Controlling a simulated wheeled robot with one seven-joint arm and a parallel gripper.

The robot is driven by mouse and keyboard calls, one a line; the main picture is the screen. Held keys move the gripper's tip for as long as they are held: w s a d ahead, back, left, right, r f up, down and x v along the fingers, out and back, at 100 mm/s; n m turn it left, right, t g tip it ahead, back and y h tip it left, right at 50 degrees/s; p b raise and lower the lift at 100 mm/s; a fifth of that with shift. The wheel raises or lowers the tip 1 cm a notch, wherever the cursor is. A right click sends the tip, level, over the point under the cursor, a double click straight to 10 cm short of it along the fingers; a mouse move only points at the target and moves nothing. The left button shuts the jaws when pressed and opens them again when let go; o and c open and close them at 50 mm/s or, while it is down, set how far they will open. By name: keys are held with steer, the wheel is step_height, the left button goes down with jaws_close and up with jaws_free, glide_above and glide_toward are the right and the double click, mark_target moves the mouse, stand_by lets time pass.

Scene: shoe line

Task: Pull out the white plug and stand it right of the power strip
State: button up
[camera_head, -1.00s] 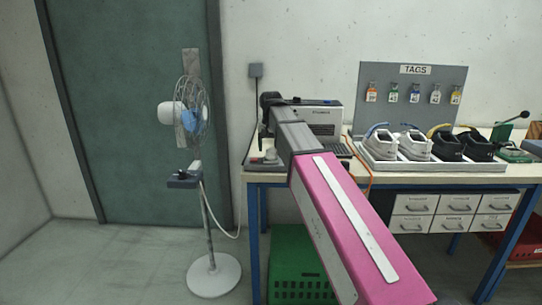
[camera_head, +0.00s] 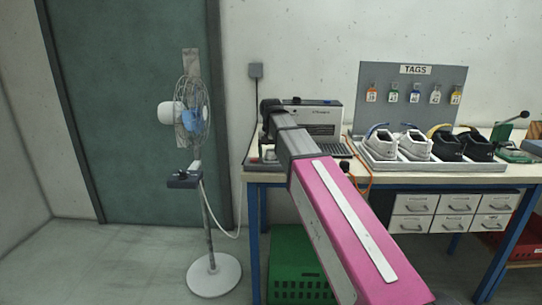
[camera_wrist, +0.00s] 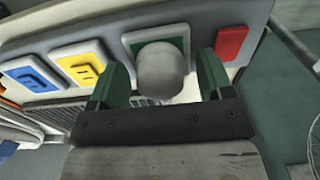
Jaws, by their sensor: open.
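The power strip (camera_wrist: 200,25) fills the upper part of the wrist view, with a blue socket (camera_wrist: 34,76), a yellow socket (camera_wrist: 84,67), a green socket (camera_wrist: 130,42) and a red switch (camera_wrist: 232,43). The pale, rounded white plug (camera_wrist: 160,68) sits at the green socket. My gripper (camera_wrist: 164,78) is open, with one dark green finger on each side of the plug. Contact with the plug cannot be told. In the head view my gripper (camera_head: 265,136) points down at the table's left end, and my arm hides much of the strip there.
A grey machine (camera_head: 322,118) stands behind my arm on the table (camera_head: 400,178). A white tray (camera_head: 435,166) of shoes is to the right, below the tag board (camera_head: 450,80). A fan (camera_head: 192,112) stands on the floor to the left.

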mark_target(271, 149)
stand_by(0.4)
steer(key=c, duration=1.2)
steer(key=shift+r, duration=0.15)
steer(key=shift+r, duration=2.85)
